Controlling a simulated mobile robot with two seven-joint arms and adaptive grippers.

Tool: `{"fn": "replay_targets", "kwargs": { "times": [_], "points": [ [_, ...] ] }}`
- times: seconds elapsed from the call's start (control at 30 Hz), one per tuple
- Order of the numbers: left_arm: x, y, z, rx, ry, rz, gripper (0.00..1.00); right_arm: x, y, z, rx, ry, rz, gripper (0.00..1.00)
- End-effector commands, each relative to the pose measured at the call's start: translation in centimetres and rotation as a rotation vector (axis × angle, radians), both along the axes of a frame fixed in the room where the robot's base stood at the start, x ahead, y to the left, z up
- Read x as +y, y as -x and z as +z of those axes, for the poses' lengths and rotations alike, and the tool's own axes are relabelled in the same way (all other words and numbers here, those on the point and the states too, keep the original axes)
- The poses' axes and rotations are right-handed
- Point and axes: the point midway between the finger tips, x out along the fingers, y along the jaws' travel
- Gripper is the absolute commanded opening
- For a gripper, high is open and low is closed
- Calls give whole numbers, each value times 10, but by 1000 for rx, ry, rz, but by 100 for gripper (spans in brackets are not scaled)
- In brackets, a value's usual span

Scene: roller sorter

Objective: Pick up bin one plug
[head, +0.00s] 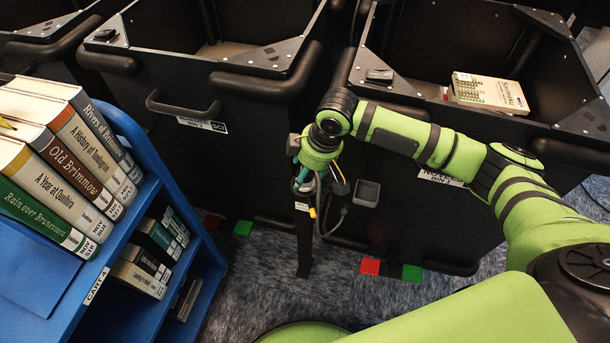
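My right arm reaches in from the right, its wrist bent down in front of the gap between two black bins. Thin cables (326,205) with a yellow part hang beside the gripper, and a dark cable end lies near the right bin's front. I cannot clearly make out a plug or whether the gripper touches one. My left gripper is out of view.
The left bin (180,85) has a handle and label. The right bin (400,225) has a grey socket-like box (367,193) and holds a book (490,91). A blue cart (135,130) with several books stands left. Red and green squares mark the carpet.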

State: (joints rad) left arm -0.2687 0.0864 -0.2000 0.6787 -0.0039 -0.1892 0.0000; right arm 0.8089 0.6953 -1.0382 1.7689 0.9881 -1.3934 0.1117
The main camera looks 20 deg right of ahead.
Motion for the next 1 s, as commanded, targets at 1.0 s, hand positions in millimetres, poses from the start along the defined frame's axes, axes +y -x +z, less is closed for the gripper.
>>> {"fn": "replay_targets", "kwargs": {
  "times": [1.0],
  "points": [
    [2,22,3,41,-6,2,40,-18,18,56,-1,2,-1,0]
  ]
}}
